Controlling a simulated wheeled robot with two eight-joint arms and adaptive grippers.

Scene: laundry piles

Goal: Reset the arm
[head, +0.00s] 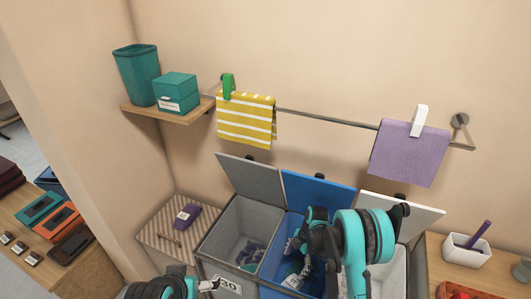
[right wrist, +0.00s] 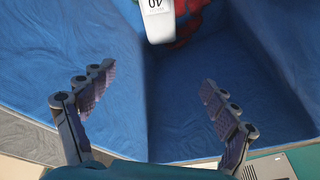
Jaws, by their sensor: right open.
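My right gripper (head: 302,248) is over the blue compartment of the laundry sorter, with the arm bent above it. In the right wrist view the right gripper (right wrist: 155,98) has its two fingers wide apart, with nothing between them. The blue compartment's fabric walls (right wrist: 215,70) surround the view. A red and blue cloth item with a white tag (right wrist: 158,22) lies beyond the fingertips, apart from them. My left arm shows at the bottom edge of the head view, with its gripper (head: 207,286) partly cut off; its jaw state is unclear.
The sorter's grey lid (head: 252,178), blue lid (head: 318,192) and white lid (head: 402,215) stand raised. The grey compartment holds small cloths (head: 250,253). A rail above carries a yellow striped towel (head: 246,120) and a purple cloth (head: 408,154).

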